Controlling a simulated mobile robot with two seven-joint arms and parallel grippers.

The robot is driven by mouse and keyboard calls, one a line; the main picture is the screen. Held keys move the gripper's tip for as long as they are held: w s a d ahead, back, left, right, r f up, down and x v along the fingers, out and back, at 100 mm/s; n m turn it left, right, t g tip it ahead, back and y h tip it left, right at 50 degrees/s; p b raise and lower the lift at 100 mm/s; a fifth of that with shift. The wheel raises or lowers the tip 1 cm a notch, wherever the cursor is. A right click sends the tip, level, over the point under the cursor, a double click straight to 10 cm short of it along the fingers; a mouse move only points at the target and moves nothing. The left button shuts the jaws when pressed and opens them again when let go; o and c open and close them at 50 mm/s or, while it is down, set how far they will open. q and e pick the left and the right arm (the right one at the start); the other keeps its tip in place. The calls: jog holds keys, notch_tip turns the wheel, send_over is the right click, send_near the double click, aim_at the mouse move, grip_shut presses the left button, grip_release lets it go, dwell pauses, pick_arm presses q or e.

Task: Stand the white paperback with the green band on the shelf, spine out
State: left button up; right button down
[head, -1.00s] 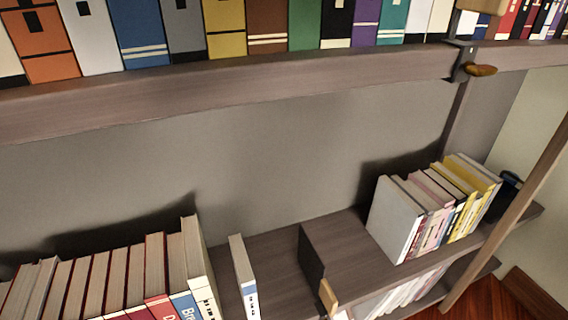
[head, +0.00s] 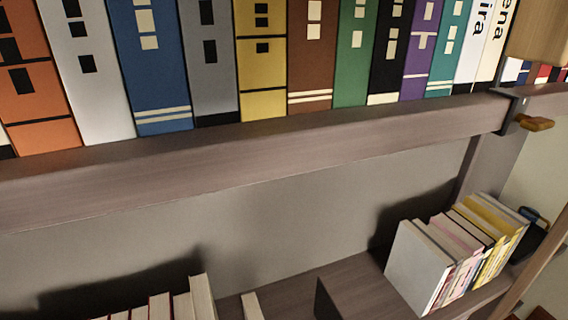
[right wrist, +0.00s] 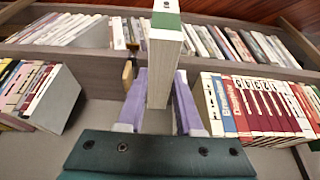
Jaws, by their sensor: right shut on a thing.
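The white paperback with the green band (right wrist: 162,72) is in my right gripper (right wrist: 160,92), in the right wrist view. The purple fingers are shut on its two sides. Its pale long edge faces the camera, and the green band (right wrist: 165,20) shows at the far end. It appears held in front of the shelf, and I cannot tell how far off. Neither gripper shows in the head view, and my left gripper is in no view.
A lower shelf (head: 352,288) holds a row of books (head: 182,305) at left, a thin white book (head: 252,306) and a leaning group (head: 455,250) at right. Bare board lies between. An upper shelf (head: 250,150) with large spines overhangs it. A brass knob (head: 535,123) juts out.

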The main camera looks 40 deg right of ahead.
jog(key=shift+w+d, duration=0.15)
jog(key=shift+w, duration=0.65)
jog(key=w+d+b, duration=0.2)
jog(key=w+b, duration=0.1)
jog(key=w, duration=0.5)
jog(key=w+d+f+b, duration=0.1)
jog(key=w+b, duration=0.2)
jog(key=w, duration=0.5)
jog(key=w+d+f+b, duration=0.1)
jog(key=w+d+b, duration=0.1)
jog(key=w, duration=0.5)
jog(key=shift+w+d+f+b, duration=0.25)
jog(key=shift+w+d+b, duration=0.15)
jog(key=shift+b, duration=0.35)
jog(key=b, duration=0.6)
jog(key=shift+r, duration=0.1)
